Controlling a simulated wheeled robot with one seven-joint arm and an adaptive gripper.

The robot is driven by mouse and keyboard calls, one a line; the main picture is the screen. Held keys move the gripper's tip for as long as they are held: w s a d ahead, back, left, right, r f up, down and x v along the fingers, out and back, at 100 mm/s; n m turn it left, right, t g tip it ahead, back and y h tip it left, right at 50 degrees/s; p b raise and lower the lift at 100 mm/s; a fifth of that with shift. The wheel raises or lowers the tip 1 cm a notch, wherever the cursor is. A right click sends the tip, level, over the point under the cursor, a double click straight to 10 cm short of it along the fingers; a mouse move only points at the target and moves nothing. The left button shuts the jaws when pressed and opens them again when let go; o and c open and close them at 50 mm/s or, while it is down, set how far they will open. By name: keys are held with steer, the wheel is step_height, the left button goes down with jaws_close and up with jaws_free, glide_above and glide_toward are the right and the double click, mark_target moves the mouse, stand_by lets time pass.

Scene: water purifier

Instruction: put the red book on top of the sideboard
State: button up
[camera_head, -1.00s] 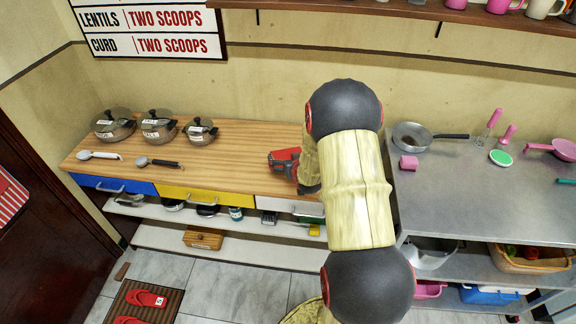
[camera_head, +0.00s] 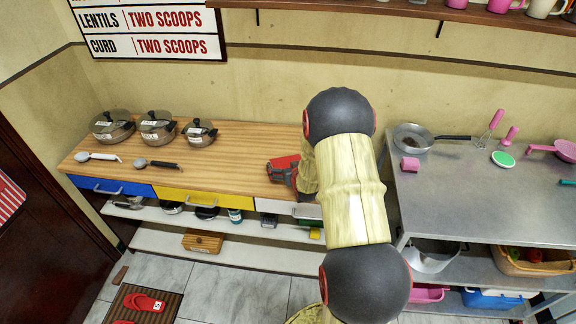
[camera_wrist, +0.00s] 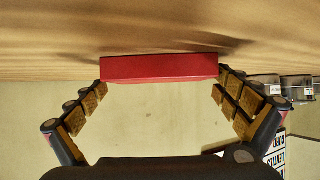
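The red book (camera_wrist: 160,68) shows edge-on between the two fingertips in the wrist view, at or just above the wooden top. My gripper (camera_wrist: 160,80) looks shut on it, with a fingertip against each end. In the head view, a red shape (camera_head: 282,168) shows at my gripper, over the right part of the sideboard top. The sideboard (camera_head: 235,165) has a light wooden top and blue, yellow and white drawers. My arm hides its right end. I cannot tell if the book touches the wood.
Several lidded pots (camera_head: 157,126) and two spoons, one white (camera_head: 97,157) and one black (camera_head: 155,164), stand or lie on the left of the top. The middle is clear. A steel table (camera_head: 470,205) with a pan (camera_head: 412,137) stands at the right.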

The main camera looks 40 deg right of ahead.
steer(key=shift+r, duration=0.2)
steer(key=shift+s+a+r+p, duration=0.15)
steer(key=shift+s+r+p, duration=0.05)
steer(key=shift+s+p, duration=0.1)
steer(key=p+v, duration=0.2)
steer(key=v, duration=0.9)
steer(key=shift+p, duration=0.35)
steer(key=a+r+n+g+y, duration=0.2)
steer(key=a+r, duration=1.3)
steer(key=s+a+r+n+g+y, duration=0.1)
steer(key=s+a+r, duration=0.3)
steer(key=s+a, duration=0.4)
steer(key=s+a+r+n+g+y, duration=0.2)
steer(key=s+a+r, duration=0.3)
steer(key=s+a, duration=0.4)
steer(key=s, duration=0.3)
steer(key=shift+s+r+y, duration=0.25)
steer(key=shift+s+y, duration=0.05)
steer(key=shift+s, duration=0.05)
